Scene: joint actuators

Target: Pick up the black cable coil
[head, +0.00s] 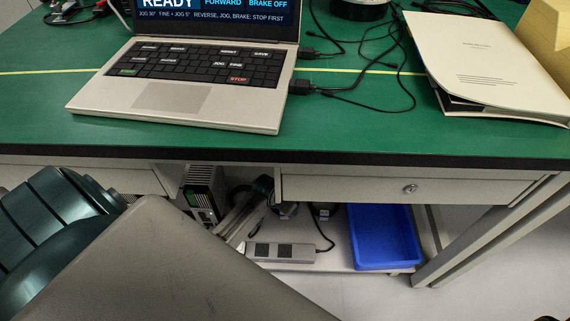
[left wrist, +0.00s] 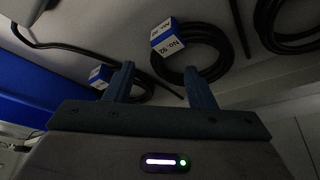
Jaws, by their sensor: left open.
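In the left wrist view a black cable coil (left wrist: 212,38) with a blue and white tag (left wrist: 168,38) reading "No. 92" lies just beyond my fingertips. My left gripper (left wrist: 159,68) is open, with its two blue-grey fingers apart and nothing clearly held between them. Another black coil (left wrist: 263,24) lies to the right, cut by the frame edge. A third coil (left wrist: 144,87) with a similar tag (left wrist: 100,75) is partly hidden behind the left finger. In the head view dark coils show small under the drawer; my left fingers are not clear there. My right gripper is not in view.
A blue bin (head: 382,236) stands on the low shelf (head: 340,256), beside a grey power strip (head: 281,252) with a cable. The drawer (head: 400,188) and green tabletop (head: 330,125) hang above. A laptop (head: 190,90) and booklet (head: 485,65) lie on top.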

